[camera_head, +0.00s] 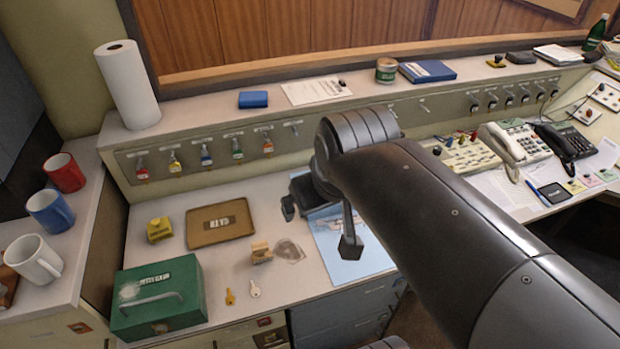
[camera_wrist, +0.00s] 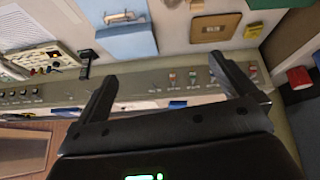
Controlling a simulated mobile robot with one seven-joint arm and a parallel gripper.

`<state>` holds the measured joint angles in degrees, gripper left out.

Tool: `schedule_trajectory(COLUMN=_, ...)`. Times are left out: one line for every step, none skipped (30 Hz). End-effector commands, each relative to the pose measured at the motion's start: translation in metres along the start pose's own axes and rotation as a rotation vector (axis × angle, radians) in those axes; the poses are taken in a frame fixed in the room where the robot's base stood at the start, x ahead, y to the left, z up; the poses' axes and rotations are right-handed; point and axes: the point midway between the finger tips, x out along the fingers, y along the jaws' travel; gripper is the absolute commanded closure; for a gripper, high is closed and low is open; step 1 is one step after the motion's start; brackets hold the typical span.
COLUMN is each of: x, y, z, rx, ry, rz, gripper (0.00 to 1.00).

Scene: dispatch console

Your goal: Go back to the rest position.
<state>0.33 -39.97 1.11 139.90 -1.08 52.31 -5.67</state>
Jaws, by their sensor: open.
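My gripper (camera_head: 320,226) hangs over the middle of the desk, in front of the key panel, with its fingers spread and nothing between them. In the wrist view my gripper (camera_wrist: 165,72) also shows both fingers wide apart with an empty gap. Behind and below it in the head view lies a blue-and-white sheet (camera_head: 352,252), partly covered by a finger. My dark arm reaches in from the lower right and hides part of the panel and the desk.
A brown tray (camera_head: 219,222), a wooden block (camera_head: 261,252), loose keys (camera_head: 230,297) and a green cash box (camera_head: 160,299) lie left of my gripper. Mugs (camera_head: 50,212) stand far left, a paper roll (camera_head: 128,86) on the ledge. Telephones (camera_head: 522,143) stand right, beyond my arm.

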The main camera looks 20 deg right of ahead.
Motion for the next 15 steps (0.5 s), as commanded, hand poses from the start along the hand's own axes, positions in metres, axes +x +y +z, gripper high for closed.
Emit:
schedule_trajectory(x=0.002, y=-0.001, z=0.01, rx=0.048, ry=0.006, rz=-0.009, gripper=0.0)
schedule_trajectory(x=0.003, y=-0.001, z=0.014, rx=0.072, ry=0.007, rz=-0.013, gripper=0.0)
schedule_trajectory(x=0.004, y=-0.001, z=0.018, rx=0.096, ry=0.009, rz=-0.017, gripper=0.0)
schedule_trajectory(x=0.004, y=-0.002, z=0.019, rx=0.109, ry=0.009, rz=-0.019, gripper=0.0)
schedule_trajectory(x=0.005, y=-0.002, z=0.021, rx=0.117, ry=0.009, rz=-0.02, gripper=0.0)
schedule_trajectory(x=0.005, y=-0.002, z=0.022, rx=0.125, ry=0.009, rz=-0.022, gripper=0.0)
schedule_trajectory(x=0.006, y=-0.002, z=0.023, rx=0.128, ry=0.009, rz=-0.022, gripper=0.0)
schedule_trajectory(x=0.006, y=-0.002, z=0.023, rx=0.129, ry=0.008, rz=-0.022, gripper=0.0)
schedule_trajectory(x=0.006, y=-0.002, z=0.022, rx=0.129, ry=0.008, rz=-0.022, gripper=0.0)
schedule_trajectory(x=0.005, y=-0.002, z=0.022, rx=0.128, ry=0.008, rz=-0.022, gripper=0.0)
schedule_trajectory(x=0.005, y=-0.002, z=0.022, rx=0.128, ry=0.008, rz=-0.022, gripper=0.0)
schedule_trajectory(x=0.005, y=-0.002, z=0.022, rx=0.127, ry=0.008, rz=-0.022, gripper=0.0)
schedule_trajectory(x=0.005, y=-0.002, z=0.022, rx=0.127, ry=0.008, rz=-0.022, gripper=0.0)
schedule_trajectory(x=0.005, y=-0.002, z=0.022, rx=0.127, ry=0.008, rz=-0.022, gripper=0.0)
schedule_trajectory(x=0.005, y=-0.002, z=0.022, rx=0.126, ry=0.008, rz=-0.022, gripper=0.0)
